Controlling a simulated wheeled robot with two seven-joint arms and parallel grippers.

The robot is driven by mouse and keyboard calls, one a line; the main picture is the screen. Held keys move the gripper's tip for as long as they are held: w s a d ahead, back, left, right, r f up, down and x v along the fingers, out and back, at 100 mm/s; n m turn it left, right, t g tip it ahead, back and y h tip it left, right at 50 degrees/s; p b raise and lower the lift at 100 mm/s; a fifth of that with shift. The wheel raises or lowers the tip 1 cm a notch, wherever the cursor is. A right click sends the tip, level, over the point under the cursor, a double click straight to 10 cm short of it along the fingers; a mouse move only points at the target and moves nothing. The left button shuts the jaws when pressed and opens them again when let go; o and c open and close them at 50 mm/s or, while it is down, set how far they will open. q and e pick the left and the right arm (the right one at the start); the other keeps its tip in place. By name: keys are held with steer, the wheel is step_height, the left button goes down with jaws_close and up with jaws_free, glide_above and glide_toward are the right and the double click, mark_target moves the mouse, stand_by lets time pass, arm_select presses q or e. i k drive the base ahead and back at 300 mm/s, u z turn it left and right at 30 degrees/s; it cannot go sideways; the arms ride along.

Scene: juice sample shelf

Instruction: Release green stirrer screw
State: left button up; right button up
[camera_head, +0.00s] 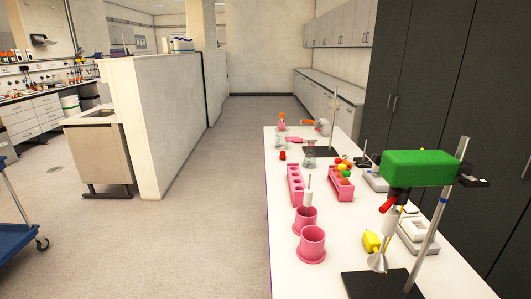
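The green stirrer (419,168) is a green box-shaped motor head at the right of the head view. It is mounted near the top of a slanting-looking metal rod (432,235), which rises from a black base plate (384,285) on the white table. A dark clamp part (473,181) sticks out to the right of the rod beside the green head. It may carry the screw, but the screw itself is too small to tell. A red-tipped part (388,204) and a whitish shaft (389,222) hang below the head. Neither of my grippers is in view.
The white table (345,255) carries pink cups (312,244), a long pink rack (295,184), a rack with coloured caps (341,182), a yellow item (372,242) and several flasks. Dark cabinets (415,90) stand at the right. The floor (220,200) left of the table is clear.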

mark_target(470, 181)
steer(key=z, duration=1.25)
